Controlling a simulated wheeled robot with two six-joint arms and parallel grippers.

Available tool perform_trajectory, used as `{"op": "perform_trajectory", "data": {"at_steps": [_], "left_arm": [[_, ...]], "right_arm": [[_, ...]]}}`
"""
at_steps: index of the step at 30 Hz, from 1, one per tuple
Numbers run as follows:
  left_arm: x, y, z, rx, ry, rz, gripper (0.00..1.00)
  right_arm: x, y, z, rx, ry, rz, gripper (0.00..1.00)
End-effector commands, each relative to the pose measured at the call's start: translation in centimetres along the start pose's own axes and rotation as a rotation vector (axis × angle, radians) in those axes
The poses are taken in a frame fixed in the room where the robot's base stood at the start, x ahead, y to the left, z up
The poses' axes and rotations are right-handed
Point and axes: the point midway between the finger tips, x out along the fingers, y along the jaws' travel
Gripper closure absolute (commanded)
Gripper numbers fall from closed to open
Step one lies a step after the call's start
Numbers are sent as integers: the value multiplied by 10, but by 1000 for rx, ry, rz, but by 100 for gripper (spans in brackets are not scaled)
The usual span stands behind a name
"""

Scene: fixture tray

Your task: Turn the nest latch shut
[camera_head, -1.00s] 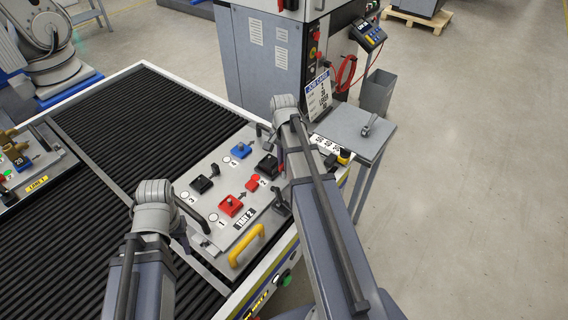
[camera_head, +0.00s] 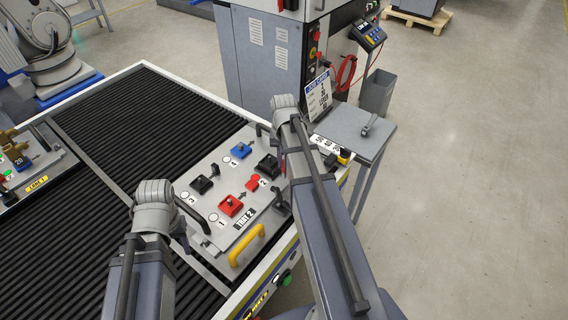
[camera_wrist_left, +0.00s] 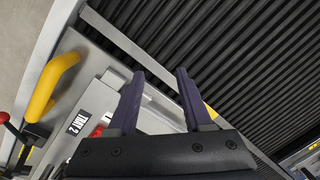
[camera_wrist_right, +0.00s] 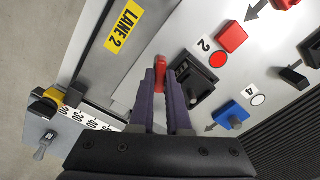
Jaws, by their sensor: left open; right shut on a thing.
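My right gripper (camera_wrist_right: 160,75) is shut on a small red handle (camera_wrist_right: 161,62), which I take for the nest latch. The handle stands beside a black recessed block (camera_wrist_right: 208,78) on the light grey tray plate (camera_wrist_right: 190,22). The fingers hide the lower part of the handle. In the head view my right arm hides the handle and this gripper; the black block (camera_head: 267,165) shows left of the arm. My left gripper (camera_wrist_left: 160,75) is open and empty over the tray's near left side. Its fingers are mostly hidden in the head view.
The plate carries a red block (camera_head: 231,205), a small red block (camera_head: 252,184), a blue block (camera_head: 241,150) and a black block (camera_head: 202,185). A yellow handle (camera_head: 247,245) rises at the tray's near edge. The black ribbed conveyor (camera_head: 165,115) lies left and beyond.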

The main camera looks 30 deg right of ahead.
Motion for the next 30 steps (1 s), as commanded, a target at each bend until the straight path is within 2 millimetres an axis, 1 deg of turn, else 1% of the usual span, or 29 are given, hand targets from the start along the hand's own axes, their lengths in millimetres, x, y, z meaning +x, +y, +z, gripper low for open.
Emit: {"op": "perform_trajectory", "data": {"at_steps": [6, 9, 12, 20, 23, 30], "left_arm": [[0, 0, 0, 0, 0, 0, 50], [0, 0, 0, 0, 0, 0, 50], [0, 0, 0, 0, 0, 0, 50], [0, 0, 0, 0, 0, 0, 50], [0, 0, 0, 0, 0, 0, 50], [0, 0, 0, 0, 0, 0, 50]], "right_arm": [[0, 0, 0, -288, -1, 0, 100], [0, 0, 1, -377, -1, 0, 100], [0, 0, 1, -419, -1, 0, 100], [0, 0, 1, -425, -1, 0, 100], [0, 0, 1, -459, -1, 0, 100], [0, 0, 1, -765, -1, 0, 100]]}}
